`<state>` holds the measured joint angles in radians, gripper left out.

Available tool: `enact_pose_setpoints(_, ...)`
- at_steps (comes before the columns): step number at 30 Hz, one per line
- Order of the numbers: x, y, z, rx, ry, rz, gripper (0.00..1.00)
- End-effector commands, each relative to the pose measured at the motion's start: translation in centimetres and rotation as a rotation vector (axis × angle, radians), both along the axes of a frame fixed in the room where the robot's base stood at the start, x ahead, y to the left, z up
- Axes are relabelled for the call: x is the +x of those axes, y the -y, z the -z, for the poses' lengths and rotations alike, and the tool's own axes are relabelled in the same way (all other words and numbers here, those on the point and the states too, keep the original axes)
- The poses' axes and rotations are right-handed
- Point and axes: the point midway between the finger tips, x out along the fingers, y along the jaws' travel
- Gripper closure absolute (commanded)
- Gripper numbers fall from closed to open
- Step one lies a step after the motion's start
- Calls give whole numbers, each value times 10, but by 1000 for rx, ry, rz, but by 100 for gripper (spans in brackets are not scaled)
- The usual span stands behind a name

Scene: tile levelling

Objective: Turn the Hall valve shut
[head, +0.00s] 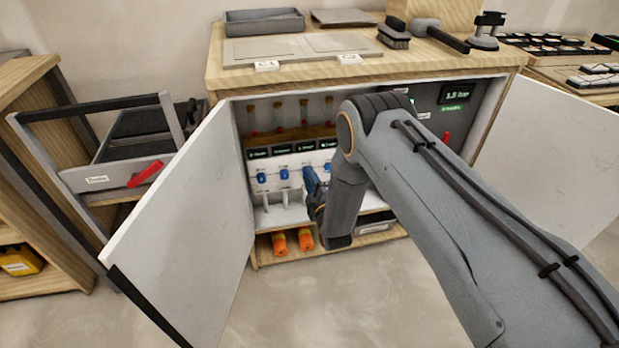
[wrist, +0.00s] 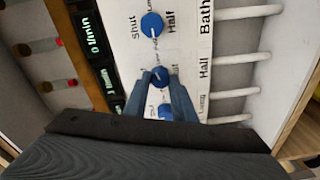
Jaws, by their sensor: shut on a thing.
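The Hall valve is a blue round knob (wrist: 160,76) on a white panel, with the word Hall printed beside it in the wrist view. My gripper (wrist: 161,80) has its two blue-grey fingers on either side of this knob and is shut on it. In the head view my gripper (head: 311,180) reaches into the open cabinet (head: 228,85) at the row of blue knobs. My arm hides part of the row. The knob's exact angle is hard to read behind the fingers.
The Bath knob (wrist: 151,25) and another blue knob (wrist: 165,112) flank the held one closely. White pipes (wrist: 245,53) run below the panel. Small flow displays (head: 283,149) sit above the knobs. The open left door (head: 180,215) and right door (head: 560,135) bound the space.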

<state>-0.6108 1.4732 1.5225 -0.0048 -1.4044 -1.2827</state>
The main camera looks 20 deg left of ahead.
Motion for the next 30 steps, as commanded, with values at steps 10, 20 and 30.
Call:
enact_pose_setpoints(10,-1,0,1,-280,167,0,99)
enact_pose_setpoints(20,-1,0,1,-547,331,0,99)
enact_pose_setpoints(30,-2,-1,0,-813,496,-1,99)
